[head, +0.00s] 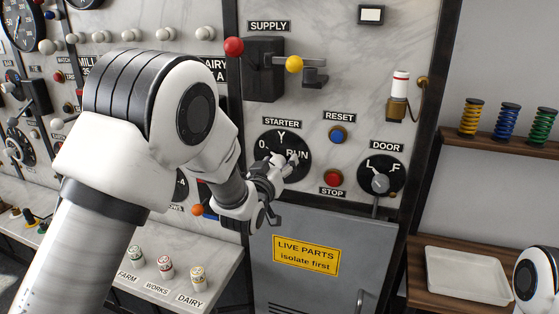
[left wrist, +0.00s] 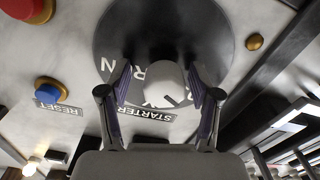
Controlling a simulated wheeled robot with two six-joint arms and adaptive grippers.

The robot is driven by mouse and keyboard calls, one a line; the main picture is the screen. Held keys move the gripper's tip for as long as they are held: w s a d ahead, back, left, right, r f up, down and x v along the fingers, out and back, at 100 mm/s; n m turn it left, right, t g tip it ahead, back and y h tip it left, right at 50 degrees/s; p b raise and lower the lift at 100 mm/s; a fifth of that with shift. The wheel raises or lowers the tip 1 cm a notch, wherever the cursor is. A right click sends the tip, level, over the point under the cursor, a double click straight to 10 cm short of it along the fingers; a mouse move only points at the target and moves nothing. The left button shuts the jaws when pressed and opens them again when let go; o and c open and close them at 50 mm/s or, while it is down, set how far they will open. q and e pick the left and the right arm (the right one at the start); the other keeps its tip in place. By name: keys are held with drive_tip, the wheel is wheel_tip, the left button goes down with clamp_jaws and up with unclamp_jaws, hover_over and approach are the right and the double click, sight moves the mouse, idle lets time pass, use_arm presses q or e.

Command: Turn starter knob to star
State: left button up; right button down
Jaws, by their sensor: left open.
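The starter dial (head: 270,142) is a black disc on the marble panel, marked 0, Y and RUN, under a STARTER label (head: 282,122). My left gripper (head: 285,167) is in front of its lower right part and hides much of the knob. In the left wrist view, the dial (left wrist: 115,35) appears upside down. The pale starter knob (left wrist: 163,78) lies between the two spread fingers of my open left gripper (left wrist: 161,84), with gaps visible on both sides. I cannot tell which mark the knob points to. My right gripper is not in view.
To the right are the blue reset button (head: 338,135), red stop button (head: 333,179) and door knob (head: 380,183). Above is the supply switch (head: 263,70) with red and yellow balls. Below stands a grey cabinet door (head: 345,240). A tray (head: 465,275) lies on a shelf.

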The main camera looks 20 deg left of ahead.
use_arm(q)
drive_tip(key=shift+s+a, duration=0.1)
drive_tip(key=shift+a, duration=0.15)
drive_tip(key=c, duration=0.5)
drive_tip(key=shift+s, duration=0.1)
drive_tip(key=c, duration=0.6)
drive_tip(key=shift+c, duration=0.2)
